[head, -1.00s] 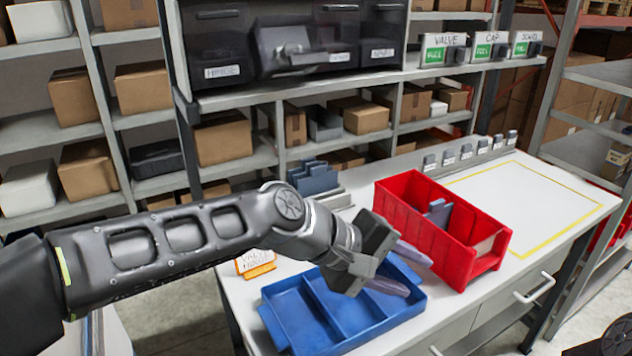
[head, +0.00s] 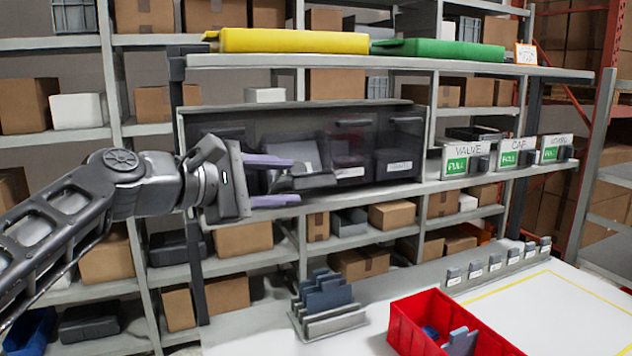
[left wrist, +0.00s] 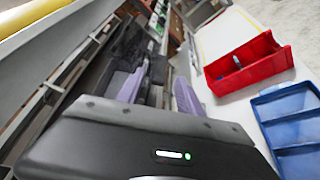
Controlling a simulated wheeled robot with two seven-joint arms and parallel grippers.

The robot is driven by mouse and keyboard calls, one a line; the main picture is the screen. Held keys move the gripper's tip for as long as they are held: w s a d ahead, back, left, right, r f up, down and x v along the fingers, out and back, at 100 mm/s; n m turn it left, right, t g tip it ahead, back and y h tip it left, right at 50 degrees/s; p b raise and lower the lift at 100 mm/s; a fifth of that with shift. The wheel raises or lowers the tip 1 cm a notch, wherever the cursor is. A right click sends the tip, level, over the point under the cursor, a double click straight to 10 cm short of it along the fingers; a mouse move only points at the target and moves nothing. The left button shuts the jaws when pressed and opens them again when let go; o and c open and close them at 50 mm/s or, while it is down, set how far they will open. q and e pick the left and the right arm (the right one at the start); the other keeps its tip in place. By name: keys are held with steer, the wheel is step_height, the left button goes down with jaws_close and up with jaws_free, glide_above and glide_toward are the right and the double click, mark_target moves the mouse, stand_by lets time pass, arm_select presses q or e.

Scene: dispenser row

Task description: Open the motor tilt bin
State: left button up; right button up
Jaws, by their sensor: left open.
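A row of dark tilt bins (head: 400,150) stands on the upper shelf in the head view. The labels are too small to read, so I cannot tell which bin is the motor bin. One bin left of middle (head: 312,181) has its front tipped outward; the others look upright. My left gripper (head: 296,181) is open, its two purple fingers one above the other at the left part of the row. The fingers overlap the tipped bin's near side; contact cannot be told. In the left wrist view the fingers (left wrist: 160,75) point toward the dark bins. My right gripper is out of view.
A red bin (head: 400,318) sits on the white table, with a blue tray (left wrist: 298,128) beside it. A grey rack with blue-grey plates (head: 325,325) stands further back. VALVE and CAP boxes (head: 466,160) are right of the tilt bins.

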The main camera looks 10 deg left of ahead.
mark_target(311, 181)
arm_select(q)
steer(key=p+x, duration=0.2)
steer(key=x, duration=0.4)
steer(key=shift+w+d, duration=0.25)
steer(key=shift+w, duration=0.05)
steer(key=shift+w+d+f, duration=0.2)
steer(key=shift+w+d, duration=0.05)
steer(key=shift+w, duration=0.1)
steer(key=c, duration=0.9)
steer(key=shift+f, duration=0.15)
jaws_close()
steer(key=shift+d+f, duration=0.1)
steer(key=shift+f, duration=0.05)
